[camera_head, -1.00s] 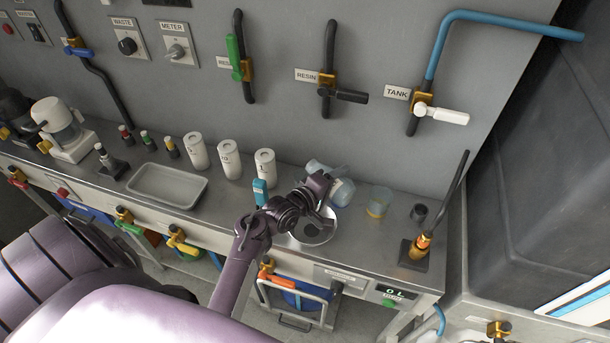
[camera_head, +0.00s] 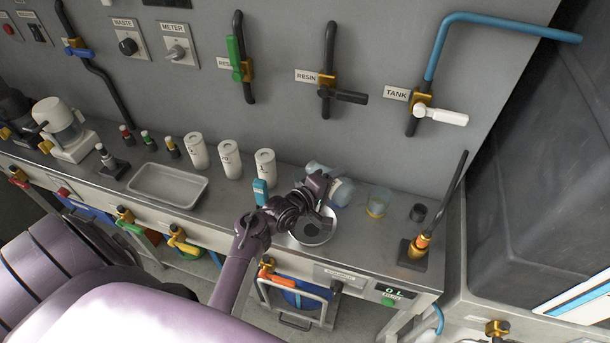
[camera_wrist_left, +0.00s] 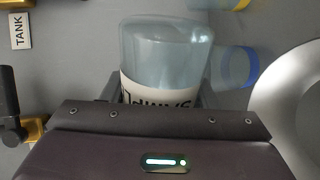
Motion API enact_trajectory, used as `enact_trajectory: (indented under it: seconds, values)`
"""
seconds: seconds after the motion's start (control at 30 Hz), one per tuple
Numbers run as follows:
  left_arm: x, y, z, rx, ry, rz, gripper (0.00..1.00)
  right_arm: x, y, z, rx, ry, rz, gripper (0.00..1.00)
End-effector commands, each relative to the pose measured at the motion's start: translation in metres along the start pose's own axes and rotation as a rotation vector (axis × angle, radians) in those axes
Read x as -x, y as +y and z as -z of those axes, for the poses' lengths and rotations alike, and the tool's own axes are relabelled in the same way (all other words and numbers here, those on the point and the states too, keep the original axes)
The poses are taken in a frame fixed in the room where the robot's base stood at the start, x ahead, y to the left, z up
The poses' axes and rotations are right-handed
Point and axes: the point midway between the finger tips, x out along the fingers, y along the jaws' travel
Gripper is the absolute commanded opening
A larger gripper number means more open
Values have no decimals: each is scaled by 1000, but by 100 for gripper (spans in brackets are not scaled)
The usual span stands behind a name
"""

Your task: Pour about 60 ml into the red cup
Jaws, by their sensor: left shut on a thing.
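My left gripper (camera_head: 320,181) is shut on a clear bluish bottle (camera_head: 316,167) above the bench. In the left wrist view the bottle (camera_wrist_left: 165,50) has a white label, partly covered by the gripper, with upside-down lettering. The bottle looks tipped well over; its mouth is hidden. A clear cup with a blue band (camera_wrist_left: 236,66) stands beyond it, also partly visible in the head view (camera_head: 343,191). A clear cup with a yellow band (camera_head: 378,203) stands to its right. I cannot make out a red cup. My right gripper is not in view.
A round pale bowl (camera_head: 313,236) lies below my wrist. White canisters (camera_head: 228,158) and a grey tray (camera_head: 145,184) stand to the left. Valves, including TANK (camera_head: 421,108), line the back wall.

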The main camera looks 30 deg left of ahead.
Motion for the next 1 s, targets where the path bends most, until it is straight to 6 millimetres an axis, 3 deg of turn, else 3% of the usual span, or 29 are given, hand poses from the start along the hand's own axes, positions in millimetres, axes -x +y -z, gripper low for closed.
enact_trajectory:
  seconds: [0.13,0.23,0.3,0.5,0.7,1.0]
  values:
    - [0,-1,0,-8,2,-2,25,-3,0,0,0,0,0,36]
    - [-1,-8,-1,-138,32,-5,25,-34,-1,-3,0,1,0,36]
    - [0,-3,-6,-217,50,-5,25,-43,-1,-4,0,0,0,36]
    - [1,3,-7,-281,64,-3,25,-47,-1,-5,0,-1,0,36]
    - [2,10,-3,-404,89,-2,25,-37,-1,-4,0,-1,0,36]
    - [2,10,-2,-421,93,-2,25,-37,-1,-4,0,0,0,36]
